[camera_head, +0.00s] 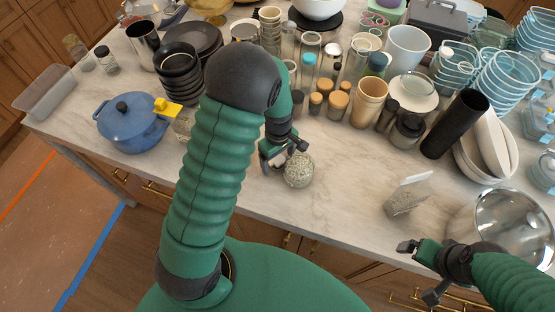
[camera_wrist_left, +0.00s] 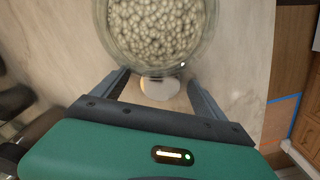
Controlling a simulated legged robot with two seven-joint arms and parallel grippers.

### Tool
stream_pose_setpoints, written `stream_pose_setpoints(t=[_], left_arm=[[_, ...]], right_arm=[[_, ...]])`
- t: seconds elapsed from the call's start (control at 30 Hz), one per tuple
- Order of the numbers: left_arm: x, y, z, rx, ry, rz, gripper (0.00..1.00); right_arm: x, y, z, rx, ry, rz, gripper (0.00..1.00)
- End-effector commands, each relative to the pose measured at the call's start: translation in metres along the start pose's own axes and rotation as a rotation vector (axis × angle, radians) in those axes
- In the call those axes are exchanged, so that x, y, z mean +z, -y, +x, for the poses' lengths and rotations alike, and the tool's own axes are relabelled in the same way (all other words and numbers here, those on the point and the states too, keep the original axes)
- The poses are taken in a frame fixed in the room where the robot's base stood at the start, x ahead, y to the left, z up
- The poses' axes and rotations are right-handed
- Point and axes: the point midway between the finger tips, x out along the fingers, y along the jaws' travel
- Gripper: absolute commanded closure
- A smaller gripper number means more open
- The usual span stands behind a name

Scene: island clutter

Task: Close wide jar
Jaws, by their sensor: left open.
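A wide glass jar (camera_head: 299,171) filled with pale bean-like pieces stands near the counter's front edge in the head view. The left wrist view looks into the same jar (camera_wrist_left: 158,28), whose round mouth looks uncovered. My left gripper (camera_head: 280,157) is open at the jar's left side. In the left wrist view its two fingers (camera_wrist_left: 154,84) point at the jar's near rim. A small white round piece (camera_wrist_left: 160,90) shows between the fingers beside the rim; I cannot tell if it is the lid. My right gripper (camera_head: 420,272) is open and empty beyond the counter's front edge.
A blue pot (camera_head: 130,124) stands left on the counter (camera_head: 330,205). A clear container of grain (camera_head: 406,199) with a raised lid and a steel bowl (camera_head: 515,222) stand at right. Several jars and cups crowd behind the jar. Counter between jar and grain container is clear.

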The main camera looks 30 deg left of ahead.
Motion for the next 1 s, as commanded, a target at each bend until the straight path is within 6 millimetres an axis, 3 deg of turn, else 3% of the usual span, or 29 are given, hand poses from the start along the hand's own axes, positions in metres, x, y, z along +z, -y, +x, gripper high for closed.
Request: stream_pose_setpoints(t=[0.23, 0.73, 1.0], left_arm=[[0.000, 0.000, 0.000, 0.000, 0.001, 0.001, 0.20], [0.000, 0.000, 0.000, 0.000, 0.000, 0.001, 0.84], [0.000, -0.001, -0.010, 0.002, -0.001, 0.002, 0.84]], right_arm=[[0.000, 0.000, 0.000, 0.000, 0.000, 0.000, 0.04], [0.000, 0.000, 0.000, 0.000, 0.000, 0.000, 0.04], [0.000, 0.000, 0.001, 0.000, 0.000, 0.000, 0.04]])
